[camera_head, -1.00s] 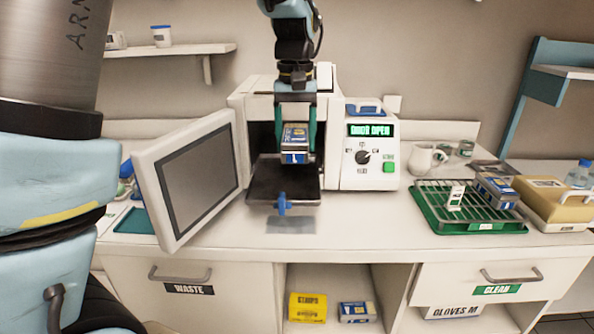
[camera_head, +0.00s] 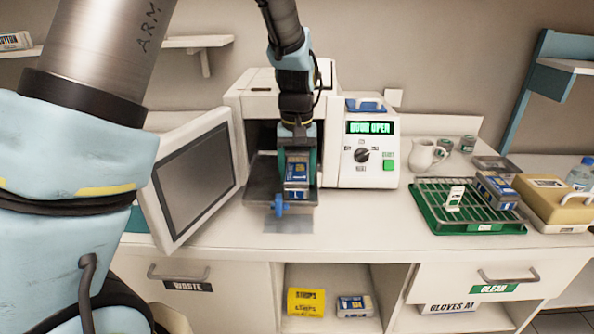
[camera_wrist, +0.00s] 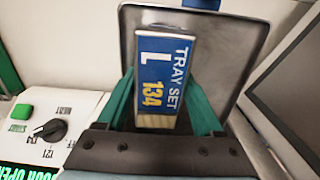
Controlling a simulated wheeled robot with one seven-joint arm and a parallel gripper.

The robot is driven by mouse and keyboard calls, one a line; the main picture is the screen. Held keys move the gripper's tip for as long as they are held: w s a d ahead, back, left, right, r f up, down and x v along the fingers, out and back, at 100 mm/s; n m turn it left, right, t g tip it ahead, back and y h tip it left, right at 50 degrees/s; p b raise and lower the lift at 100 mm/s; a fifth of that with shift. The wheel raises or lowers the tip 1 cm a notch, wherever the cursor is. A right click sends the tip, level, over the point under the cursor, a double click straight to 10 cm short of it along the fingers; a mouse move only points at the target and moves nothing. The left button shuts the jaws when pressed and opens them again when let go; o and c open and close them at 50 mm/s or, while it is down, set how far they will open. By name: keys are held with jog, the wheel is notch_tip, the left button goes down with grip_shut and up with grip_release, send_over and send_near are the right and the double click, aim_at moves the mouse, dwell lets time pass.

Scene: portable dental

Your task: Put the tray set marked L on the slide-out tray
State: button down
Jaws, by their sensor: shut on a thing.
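The tray set marked L (camera_head: 297,174) is a blue and white box held between the green fingers of my gripper (camera_head: 297,172). In the wrist view its label (camera_wrist: 163,75) reads "TRAY SET L 134", and the gripper's fingers (camera_wrist: 165,110) flank it on both sides. The slide-out tray (camera_head: 262,192) is a dark metal plate pulled out of the open machine, with a blue handle (camera_head: 279,205) at its front. The box is over this tray; I cannot tell whether it touches it. In the wrist view the tray (camera_wrist: 235,45) shows behind the box.
The machine's open door (camera_head: 195,185) stands close on the left. Its control panel (camera_head: 369,150), reading "DOOR OPEN", is on the right. A green rack (camera_head: 430,212) with another blue box (camera_head: 497,190) stands further right. The counter between is clear.

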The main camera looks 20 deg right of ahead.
aim_at(297, 169)
jog(key=shift+f, duration=0.1)
jog(key=shift+c, duration=1.5)
grip_release()
notch_tip(297, 169, up, 12)
jog(key=b, duration=0.2)
